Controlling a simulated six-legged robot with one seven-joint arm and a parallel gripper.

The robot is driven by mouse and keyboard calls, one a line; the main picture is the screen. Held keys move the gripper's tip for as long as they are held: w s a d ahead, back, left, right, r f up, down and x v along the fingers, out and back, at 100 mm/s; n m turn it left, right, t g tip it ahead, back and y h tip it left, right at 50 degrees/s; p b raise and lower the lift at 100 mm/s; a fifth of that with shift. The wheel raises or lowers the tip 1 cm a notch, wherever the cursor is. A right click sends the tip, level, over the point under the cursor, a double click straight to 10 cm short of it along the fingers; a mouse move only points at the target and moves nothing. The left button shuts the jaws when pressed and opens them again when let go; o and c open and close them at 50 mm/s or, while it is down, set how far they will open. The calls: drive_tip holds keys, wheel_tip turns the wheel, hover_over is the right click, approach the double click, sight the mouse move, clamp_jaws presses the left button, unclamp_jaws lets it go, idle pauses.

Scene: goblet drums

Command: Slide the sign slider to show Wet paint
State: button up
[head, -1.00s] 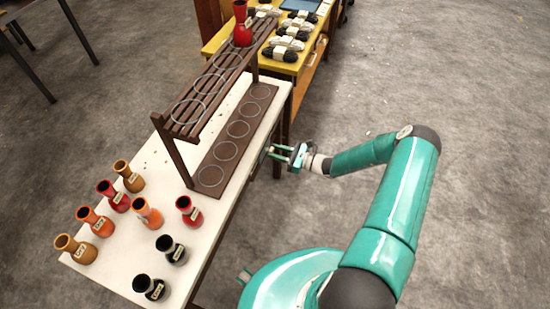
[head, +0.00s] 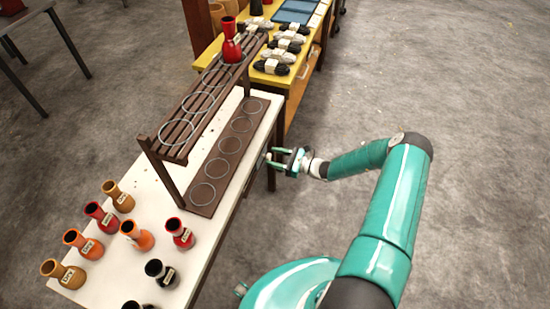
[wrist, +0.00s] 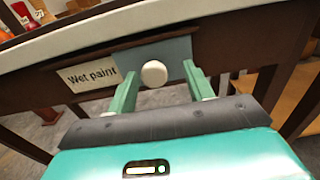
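The sign is on the side of the white-topped table. In the wrist view its pale label (wrist: 88,76) reads "Wet paint", tilted. A blue-grey slider plate (wrist: 180,50) with a round white knob (wrist: 154,74) sits just right of the label. The plate's left edge meets the end of the word; what lies behind the plate is hidden. In the head view my gripper (head: 271,158) is at the table's right side; the sign is too small to read there.
Goblet drums, such as a red one (head: 180,233) and a black one (head: 161,273), stand on the white table (head: 215,238). A slatted rack (head: 190,120) holds another red drum (head: 232,42). A yellow table (head: 262,75) stands behind. The floor right of the tables is clear.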

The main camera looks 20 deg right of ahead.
drive_tip(key=shift+s+a, duration=0.1)
drive_tip(key=shift+s, duration=0.1)
drive_tip(key=v, duration=1.3)
drive_tip(key=shift+d, duration=0.35)
drive_tip(key=shift+s, duration=0.1)
drive_tip(key=shift+r, duration=0.1)
